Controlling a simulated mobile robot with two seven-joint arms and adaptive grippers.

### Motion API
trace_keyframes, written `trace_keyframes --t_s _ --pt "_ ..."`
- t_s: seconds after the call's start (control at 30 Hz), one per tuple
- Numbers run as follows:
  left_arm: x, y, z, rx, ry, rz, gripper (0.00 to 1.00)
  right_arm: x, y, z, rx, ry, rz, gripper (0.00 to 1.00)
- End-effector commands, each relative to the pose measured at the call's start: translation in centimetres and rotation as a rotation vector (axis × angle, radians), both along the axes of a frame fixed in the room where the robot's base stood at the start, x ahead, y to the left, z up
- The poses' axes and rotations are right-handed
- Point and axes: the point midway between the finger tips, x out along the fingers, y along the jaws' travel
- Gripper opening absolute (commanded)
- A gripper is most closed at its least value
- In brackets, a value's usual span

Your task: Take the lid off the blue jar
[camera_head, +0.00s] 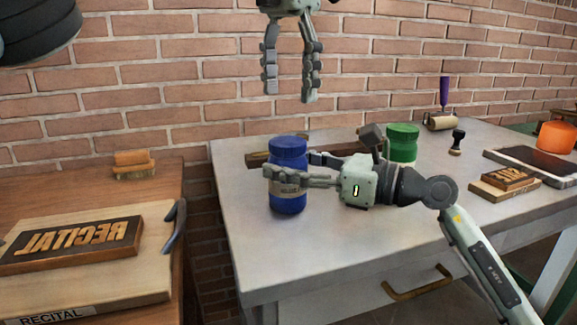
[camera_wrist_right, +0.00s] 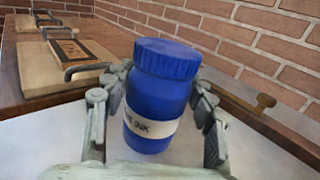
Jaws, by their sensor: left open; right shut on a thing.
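The blue jar (camera_head: 288,200) stands near the left end of the white table, with its ridged blue lid (camera_head: 288,143) on top. My right gripper (camera_head: 290,178) is shut around the jar's body from the right, about at the label. In the right wrist view the jar (camera_wrist_right: 155,107) is upright between the two fingers, its lid (camera_wrist_right: 167,58) seated and the label partly readable as ink. My left gripper (camera_head: 290,82) is open and empty, fingers pointing down, well above the lid and in front of the brick wall.
A green jar (camera_head: 403,142) stands behind my right wrist. A roller (camera_head: 442,118), a stamp (camera_head: 457,142) and type blocks (camera_head: 504,181) are farther right. The wooden bench (camera_head: 160,285) at left holds a RECITAL block (camera_head: 75,244).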

Motion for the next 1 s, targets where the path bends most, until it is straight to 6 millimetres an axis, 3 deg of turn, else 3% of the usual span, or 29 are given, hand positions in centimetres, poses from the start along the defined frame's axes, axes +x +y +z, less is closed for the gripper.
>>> trace_keyframes --t_s 0.17,0.8,1.0 --pt "-0.03 0.03 0.0 0.0 0.0 -0.197 0.7 -0.1 0.09 -0.1 -0.001 0.002 0.003 0.0" --pt "-0.23 0.14 0.02 0.001 -0.003 -1.817 0.7 -0.13 0.12 -0.15 -0.002 0.003 0.004 0.0" --pt "-0.28 0.15 0.02 0.002 -0.003 -2.179 0.7 -0.13 0.13 -0.16 -0.002 0.003 0.004 0.0"
